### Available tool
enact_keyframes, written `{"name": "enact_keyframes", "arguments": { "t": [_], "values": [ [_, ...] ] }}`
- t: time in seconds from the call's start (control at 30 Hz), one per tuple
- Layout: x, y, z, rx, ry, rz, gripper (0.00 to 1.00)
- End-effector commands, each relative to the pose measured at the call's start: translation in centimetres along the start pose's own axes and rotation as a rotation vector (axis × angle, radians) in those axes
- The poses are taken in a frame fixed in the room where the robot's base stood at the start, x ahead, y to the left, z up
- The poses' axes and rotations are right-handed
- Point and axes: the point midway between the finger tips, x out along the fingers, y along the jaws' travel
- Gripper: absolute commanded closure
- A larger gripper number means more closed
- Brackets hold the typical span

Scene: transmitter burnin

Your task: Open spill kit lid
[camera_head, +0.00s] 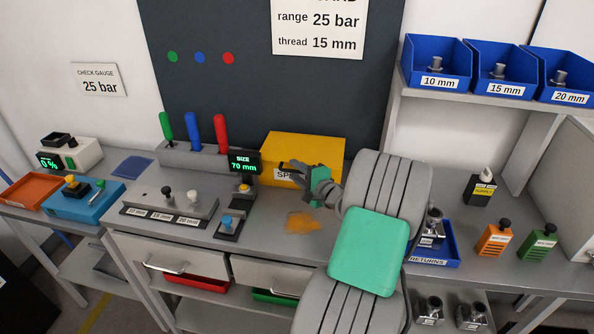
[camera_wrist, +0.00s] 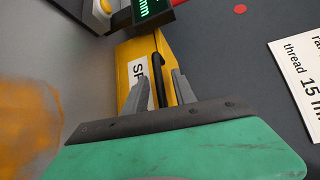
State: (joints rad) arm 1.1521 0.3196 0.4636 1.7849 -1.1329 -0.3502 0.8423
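The spill kit is a yellow box (camera_head: 305,146) standing on the bench against the dark back panel; its lid looks closed. Its white label is partly hidden by my gripper (camera_head: 292,172), which is at the box's front. In the wrist view, the yellow box (camera_wrist: 130,52) lies ahead of my gripper (camera_wrist: 164,85). A dark handle (camera_wrist: 160,60) on the box shows between the two grey fingers. The fingers are apart, with a gap visible on each side of the handle. I cannot tell how deep the handle sits between them.
An orange spill (camera_head: 302,222) lies on the bench in front of the box. A size display (camera_head: 244,162) stands close to the box's left. Upright colored-handled tools (camera_head: 193,133) are further left. A blue returns tray (camera_head: 432,262) is right of my arm.

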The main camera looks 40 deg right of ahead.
Motion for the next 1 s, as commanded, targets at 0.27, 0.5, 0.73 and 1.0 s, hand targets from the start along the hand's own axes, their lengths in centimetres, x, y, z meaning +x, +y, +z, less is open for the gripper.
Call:
{"name": "enact_keyframes", "arguments": {
  "t": [0.27, 0.5, 0.73, 1.0],
  "values": [
    [-0.05, 0.00, -0.09, -0.001, 0.002, 0.000, 0.76],
    [-0.07, 0.00, -0.09, -0.001, 0.001, 0.001, 0.95],
    [-0.07, 0.01, -0.08, -0.001, 0.001, 0.001, 1.00],
    [-0.07, 0.03, -0.07, -0.001, 0.001, 0.001, 1.00]
  ]
}}
